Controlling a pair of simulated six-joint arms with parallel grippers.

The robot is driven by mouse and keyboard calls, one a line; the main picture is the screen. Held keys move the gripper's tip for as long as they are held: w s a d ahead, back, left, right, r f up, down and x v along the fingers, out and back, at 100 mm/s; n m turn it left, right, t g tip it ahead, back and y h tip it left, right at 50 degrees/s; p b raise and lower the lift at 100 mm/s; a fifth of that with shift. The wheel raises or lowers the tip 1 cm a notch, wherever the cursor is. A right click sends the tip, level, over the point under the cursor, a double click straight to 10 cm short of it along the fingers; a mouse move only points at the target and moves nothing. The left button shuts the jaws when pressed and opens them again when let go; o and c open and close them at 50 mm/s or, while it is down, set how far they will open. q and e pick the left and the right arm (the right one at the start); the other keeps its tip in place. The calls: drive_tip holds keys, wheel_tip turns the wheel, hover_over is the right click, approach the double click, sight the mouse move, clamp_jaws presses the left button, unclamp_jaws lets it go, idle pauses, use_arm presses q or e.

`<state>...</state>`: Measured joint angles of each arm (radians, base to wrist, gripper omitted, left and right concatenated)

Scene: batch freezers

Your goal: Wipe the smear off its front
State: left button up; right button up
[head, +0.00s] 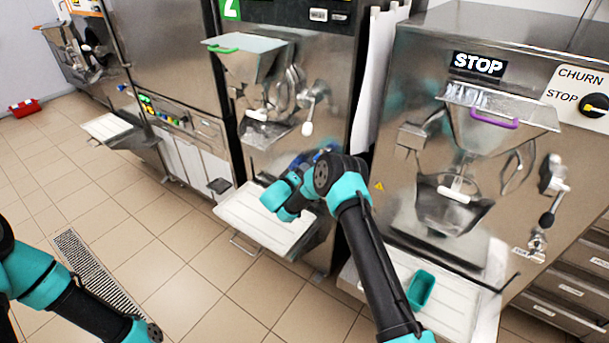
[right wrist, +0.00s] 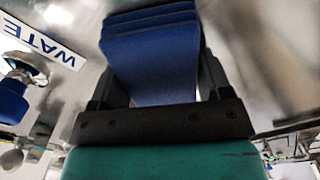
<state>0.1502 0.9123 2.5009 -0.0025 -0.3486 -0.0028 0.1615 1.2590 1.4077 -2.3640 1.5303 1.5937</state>
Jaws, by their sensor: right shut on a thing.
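My right gripper (right wrist: 158,80) is shut on a folded blue cloth (right wrist: 152,50), seen in the right wrist view. The cloth stands out in layers beyond the fingers, in front of a shiny steel surface; I cannot tell whether it touches it. In the head view, only a bit of blue cloth (head: 325,151) shows behind my right arm, by the lower front of the middle machine (head: 330,75) with the green 2 sign. I cannot make out a smear; my arm covers part of that front. My left arm is at the lower left, its gripper out of view.
A white drip shelf (head: 255,215) juts out below the middle machine. The right machine (head: 420,75) shows STOP and has a teal tub (head: 421,289) on its shelf. In the wrist view, a blue-handled valve (right wrist: 22,75) is beside a WATER label (right wrist: 40,45).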

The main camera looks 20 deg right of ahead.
sight(292, 168)
drive_tip(key=shift+w+r, duration=0.15)
drive_tip(key=shift+w, duration=0.1)
drive_tip(key=shift+w, duration=0.15)
drive_tip(key=shift+w+a, duration=0.5)
drive_tip(key=shift+w, duration=0.2)
drive_tip(key=shift+w+a, duration=0.5)
drive_tip(key=shift+w, duration=0.15)
drive_tip(key=shift+r, duration=0.1)
drive_tip(key=shift+a+r, duration=0.1)
drive_tip(key=shift+r, duration=0.2)
drive_tip(key=shift+s, duration=0.1)
drive_tip(key=shift+s+d, duration=0.5)
drive_tip(key=shift+s, duration=0.25)
drive_tip(key=shift+s+d, duration=0.5)
drive_tip(key=shift+s, duration=0.2)
